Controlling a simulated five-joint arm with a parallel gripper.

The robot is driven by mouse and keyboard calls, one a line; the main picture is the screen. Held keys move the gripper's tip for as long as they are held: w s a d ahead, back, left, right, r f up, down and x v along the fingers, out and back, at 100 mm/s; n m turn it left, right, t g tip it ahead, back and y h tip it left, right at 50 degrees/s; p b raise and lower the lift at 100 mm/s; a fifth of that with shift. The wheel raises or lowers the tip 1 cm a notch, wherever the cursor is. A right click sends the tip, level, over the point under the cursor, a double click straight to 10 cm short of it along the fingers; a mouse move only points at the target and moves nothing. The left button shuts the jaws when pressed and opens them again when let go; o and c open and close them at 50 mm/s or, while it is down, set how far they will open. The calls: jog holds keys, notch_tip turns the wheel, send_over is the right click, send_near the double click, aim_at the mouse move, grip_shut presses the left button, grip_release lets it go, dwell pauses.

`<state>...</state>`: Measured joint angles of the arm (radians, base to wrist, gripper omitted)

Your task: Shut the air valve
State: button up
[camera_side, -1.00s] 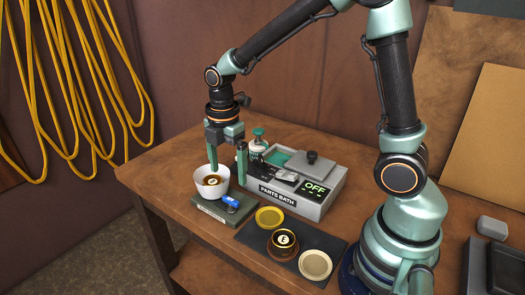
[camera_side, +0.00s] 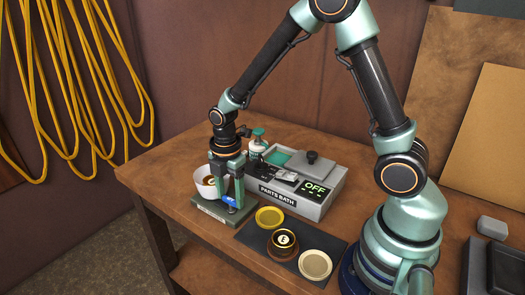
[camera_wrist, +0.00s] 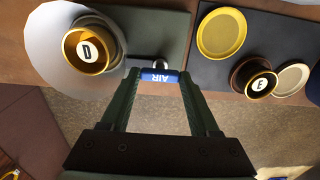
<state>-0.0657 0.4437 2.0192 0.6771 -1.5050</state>
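The air valve has a small blue handle marked AIR (camera_wrist: 160,76), with a silver part behind it. In the side view the blue handle (camera_side: 229,200) sits on the right part of a grey-green base plate (camera_side: 207,206), beside a white bowl (camera_side: 201,190). My gripper (camera_side: 230,203) points down over the plate. In the wrist view my gripper's fingertips (camera_wrist: 160,74) stand at either end of the handle, with almost no gap showing. I cannot tell whether they press on it. My fingers partly hide the handle and bowl in the side view.
The bowl holds a brass cup marked D (camera_wrist: 88,50). Right of it, a dark mat (camera_side: 250,237) holds a yellow dish (camera_side: 269,217), a brown and brass cup marked E (camera_side: 283,243) and a cream dish (camera_side: 315,265). The parts bath (camera_side: 312,204), showing OFF, stands behind.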

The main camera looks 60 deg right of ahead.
jog(key=c, duration=0.5)
jog(key=m, duration=0.4)
jog(key=shift+m, duration=0.4)
jog(key=m, duration=0.4)
jog(key=shift+m, duration=0.3)
jog(key=m, duration=0.4)
jog(key=shift+m, duration=2.2)
